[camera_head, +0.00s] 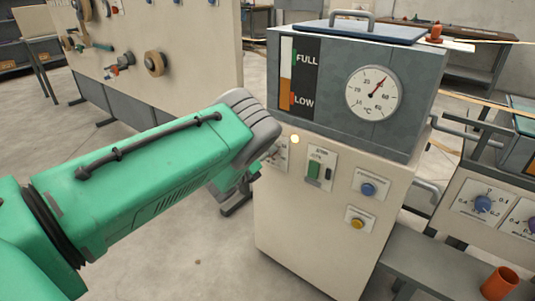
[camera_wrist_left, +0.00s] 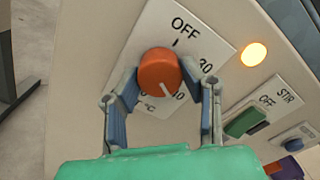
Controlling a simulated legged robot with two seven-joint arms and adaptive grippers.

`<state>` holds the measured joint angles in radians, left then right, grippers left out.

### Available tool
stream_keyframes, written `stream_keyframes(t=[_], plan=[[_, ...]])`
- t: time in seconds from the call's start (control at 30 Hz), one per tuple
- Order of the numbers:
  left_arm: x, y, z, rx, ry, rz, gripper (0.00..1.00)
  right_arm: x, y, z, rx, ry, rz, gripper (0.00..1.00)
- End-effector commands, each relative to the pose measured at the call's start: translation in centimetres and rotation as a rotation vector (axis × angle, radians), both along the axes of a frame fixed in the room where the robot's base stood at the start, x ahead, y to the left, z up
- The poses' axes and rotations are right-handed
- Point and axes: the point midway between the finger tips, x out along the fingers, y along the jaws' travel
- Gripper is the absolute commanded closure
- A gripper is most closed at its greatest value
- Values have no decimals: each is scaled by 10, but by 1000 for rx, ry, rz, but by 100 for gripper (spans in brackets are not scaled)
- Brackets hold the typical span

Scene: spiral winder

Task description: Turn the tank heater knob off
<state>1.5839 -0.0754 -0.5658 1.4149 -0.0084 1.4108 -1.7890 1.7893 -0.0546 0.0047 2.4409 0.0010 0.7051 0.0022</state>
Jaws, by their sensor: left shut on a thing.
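The tank heater knob (camera_wrist_left: 158,70) is a round orange knob on a white plate (camera_wrist_left: 205,45) marked OFF, 30 and 10. In the left wrist view, OFF is at the top and the knob's white line points down and slightly right, toward the 10. My left gripper (camera_wrist_left: 168,82) is shut on the knob, one finger on each side. In the head view my green left arm reaches in from the left to the cabinet front (camera_head: 310,220); its wrist hides the knob and most of its plate (camera_head: 283,155). My right gripper is out of view.
A lit yellow lamp (camera_wrist_left: 253,54) sits just right of the plate. A green STIR switch (camera_wrist_left: 245,121) and a blue button (camera_head: 368,189) are nearby. The grey tank (camera_head: 330,130) above has a dial (camera_head: 373,93). A panelled board (camera_head: 200,50) stands at the left.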

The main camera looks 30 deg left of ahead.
Motion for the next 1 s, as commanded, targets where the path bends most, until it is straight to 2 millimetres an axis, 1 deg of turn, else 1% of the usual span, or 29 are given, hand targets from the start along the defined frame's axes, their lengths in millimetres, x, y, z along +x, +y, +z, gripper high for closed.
stream_keyframes(t=[0.17,0.37,0.57,1.0], plan=[[-1,2,-1,-30,6,4,94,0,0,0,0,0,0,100],[-1,3,-2,-129,15,6,94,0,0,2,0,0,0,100],[-2,3,-2,-295,29,6,93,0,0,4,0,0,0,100],[-2,3,-3,-714,62,8,93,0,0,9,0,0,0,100]])
